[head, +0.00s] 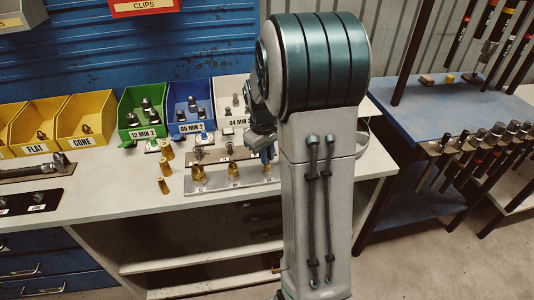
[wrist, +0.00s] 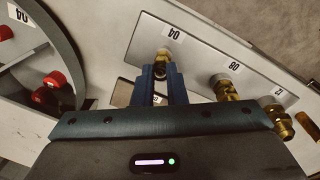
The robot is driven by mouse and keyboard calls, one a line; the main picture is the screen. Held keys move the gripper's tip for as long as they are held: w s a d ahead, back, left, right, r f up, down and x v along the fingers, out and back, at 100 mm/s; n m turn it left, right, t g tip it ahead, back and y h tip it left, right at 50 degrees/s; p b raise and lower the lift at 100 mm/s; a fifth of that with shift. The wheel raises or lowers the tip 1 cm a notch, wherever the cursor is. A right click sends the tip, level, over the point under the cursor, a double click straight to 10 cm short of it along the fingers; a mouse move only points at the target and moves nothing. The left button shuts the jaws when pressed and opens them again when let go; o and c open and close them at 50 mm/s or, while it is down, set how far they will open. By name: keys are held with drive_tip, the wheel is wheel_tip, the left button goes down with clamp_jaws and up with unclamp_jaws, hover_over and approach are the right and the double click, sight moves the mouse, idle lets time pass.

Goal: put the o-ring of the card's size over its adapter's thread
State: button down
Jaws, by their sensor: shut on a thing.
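A metal plate (head: 250,174) on the bench bears three brass adapters in a row. The 12 adapter (head: 199,174) is at the left, the 08 adapter (head: 232,169) in the middle, and the 04 adapter is by my gripper (head: 267,157). In the wrist view, my blue fingers (wrist: 161,72) are shut on a small dark thing, probably an o-ring, right at the 04 adapter (wrist: 165,54). The fingers partly hide it; I cannot tell whether it is around the thread. The 08 adapter (wrist: 224,87) and 12 adapter (wrist: 278,119) stand clear. I cannot make out the card.
Behind the plate stand a green bin (head: 129,133), a blue bin (head: 178,129) and a pale 04 bin (head: 226,123). Loose brass fittings (head: 164,186) stand left of the plate. A grey round-rimmed thing (wrist: 62,47) with red caps is left of my gripper in the wrist view.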

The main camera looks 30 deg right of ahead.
drive_tip(key=shift+f, duration=0.25)
drive_tip(key=c, duration=1.4)
unclamp_jaws()
drive_tip(key=shift+r, duration=0.1)
drive_tip(key=r, duration=0.9)
drive_tip(key=a+r, duration=0.1)
drive_tip(key=r, duration=0.3)
drive_tip(key=shift+s+a+r, duration=0.1)
drive_tip(key=shift+s+r, duration=0.05)
drive_tip(key=shift+r, duration=0.15)
